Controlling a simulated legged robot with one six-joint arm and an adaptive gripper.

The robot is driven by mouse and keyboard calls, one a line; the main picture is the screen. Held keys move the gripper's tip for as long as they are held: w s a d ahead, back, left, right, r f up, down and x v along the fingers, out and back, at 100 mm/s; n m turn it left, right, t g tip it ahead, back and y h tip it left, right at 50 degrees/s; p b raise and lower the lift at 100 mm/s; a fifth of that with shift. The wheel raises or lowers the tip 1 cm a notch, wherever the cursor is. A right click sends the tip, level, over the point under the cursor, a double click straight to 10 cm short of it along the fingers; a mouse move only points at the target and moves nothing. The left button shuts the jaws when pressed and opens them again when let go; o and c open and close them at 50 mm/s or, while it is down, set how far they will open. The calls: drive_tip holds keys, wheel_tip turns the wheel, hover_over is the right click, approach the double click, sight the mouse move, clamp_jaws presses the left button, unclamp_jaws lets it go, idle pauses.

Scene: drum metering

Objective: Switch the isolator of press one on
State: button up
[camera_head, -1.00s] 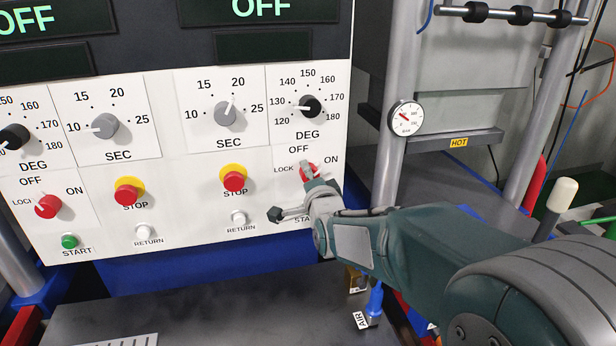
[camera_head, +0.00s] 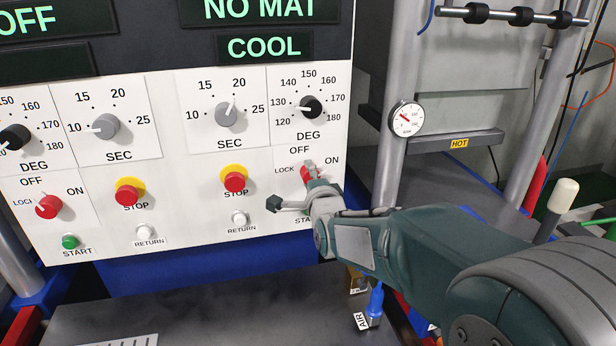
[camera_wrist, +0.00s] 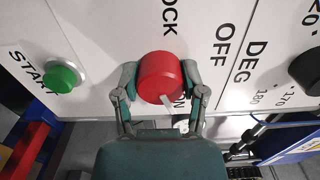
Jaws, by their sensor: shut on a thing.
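The red isolator knob (camera_head: 307,168) is at the lower right of the white control panel, with OFF, LOCK and ON lettered around it. My gripper (camera_head: 313,179) is at this knob and covers part of it. In the wrist view, my gripper (camera_wrist: 160,80) is shut on the red knob (camera_wrist: 159,72), one finger on each side. Its white pointer (camera_wrist: 168,101) is turned toward the ON lettering, which is partly hidden. The display (camera_head: 270,10) above reads NO MAT, with COOL below it. Another red isolator knob (camera_head: 47,206) is at the panel's left.
A green start button (camera_wrist: 61,78) lies beside the gripper. Red stop buttons (camera_head: 234,181) and a white return button (camera_head: 239,218) sit left of my gripper. A grey post (camera_head: 392,130) with a gauge (camera_head: 406,118) stands to the right.

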drive_tip(key=shift+d+f, duration=0.1)
drive_tip(key=shift+f, duration=0.15)
drive_tip(key=o, duration=1.1)
drive_tip(key=shift+o, duration=0.2)
drive_tip(key=shift+r, duration=0.1)
drive_tip(key=v, duration=1.2)
